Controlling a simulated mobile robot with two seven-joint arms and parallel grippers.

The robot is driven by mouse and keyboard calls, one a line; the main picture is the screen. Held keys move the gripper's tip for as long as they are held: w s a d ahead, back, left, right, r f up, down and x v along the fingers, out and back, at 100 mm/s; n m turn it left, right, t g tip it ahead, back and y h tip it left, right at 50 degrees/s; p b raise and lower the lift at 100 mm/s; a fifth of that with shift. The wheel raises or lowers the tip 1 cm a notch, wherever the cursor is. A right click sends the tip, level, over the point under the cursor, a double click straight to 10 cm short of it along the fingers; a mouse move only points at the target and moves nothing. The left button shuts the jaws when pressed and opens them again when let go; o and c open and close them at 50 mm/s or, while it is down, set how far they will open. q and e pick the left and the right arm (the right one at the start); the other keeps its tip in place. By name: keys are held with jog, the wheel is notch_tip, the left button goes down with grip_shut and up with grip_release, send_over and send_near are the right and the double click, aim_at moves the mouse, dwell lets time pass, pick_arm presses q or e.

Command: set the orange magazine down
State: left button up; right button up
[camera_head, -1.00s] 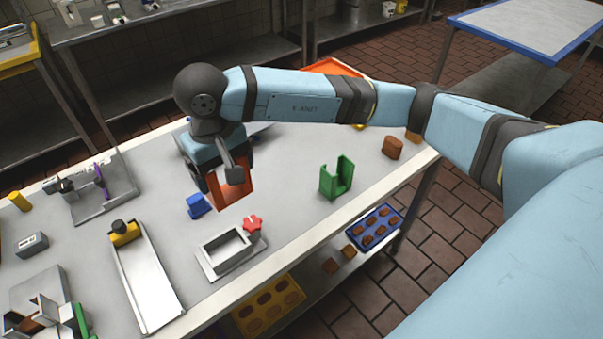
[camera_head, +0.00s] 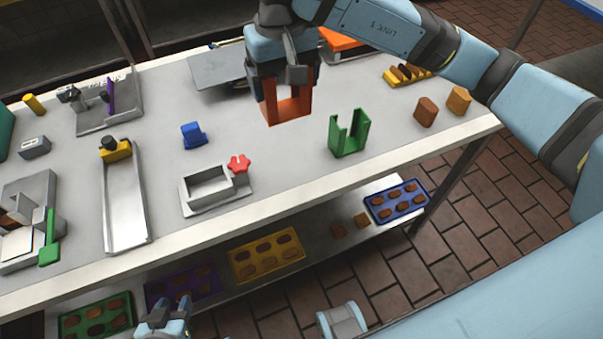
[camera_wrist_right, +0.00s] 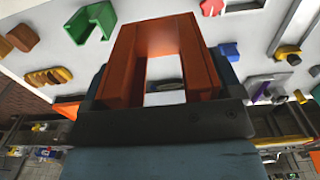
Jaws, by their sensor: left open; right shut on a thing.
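The orange magazine (camera_head: 289,112) is an open-sided frame, upright, in my right gripper (camera_head: 286,84) over the far middle of the table. In the right wrist view the orange magazine (camera_wrist_right: 193,60) fills the space in front of the right gripper (camera_wrist_right: 160,104), which is shut on it. I cannot tell whether its lower edge touches the tabletop. A green magazine (camera_head: 346,141) of similar form stands apart from it, nearer and to the right. My left gripper (camera_head: 165,312) is open and empty at the bottom edge, below the table's front, partly cut off.
A blue block (camera_head: 193,135) and a grey fixture with a red knob (camera_head: 239,164) lie left of the magazine. Brown and tan pieces (camera_head: 426,112) stand at right. A grey plate (camera_head: 215,70) lies behind. Bare table (camera_head: 310,160) surrounds the green magazine.

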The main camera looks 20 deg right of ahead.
aim_at(286, 109)
jog(key=shift+f, duration=0.3)
jog(key=shift+f+p, duration=0.55)
jog(key=shift+f, duration=9.3)
jog(key=o, duration=0.6)
jog(key=shift+f+b, duration=0.1)
jog(key=shift+b, duration=0.25)
jog(key=shift+c, duration=0.2)
jog(key=shift+o, duration=1.2)
jog(key=shift+r+p, duration=0.4)
jog(key=shift+r, duration=0.1)
notch_tip(286, 109, up, 11)
jog(key=shift+f+b, duration=0.2)
jog(key=shift+b, duration=0.35)
jog(key=shift+r, duration=0.5)
pick_arm(q)
jog(key=shift+f, duration=0.2)
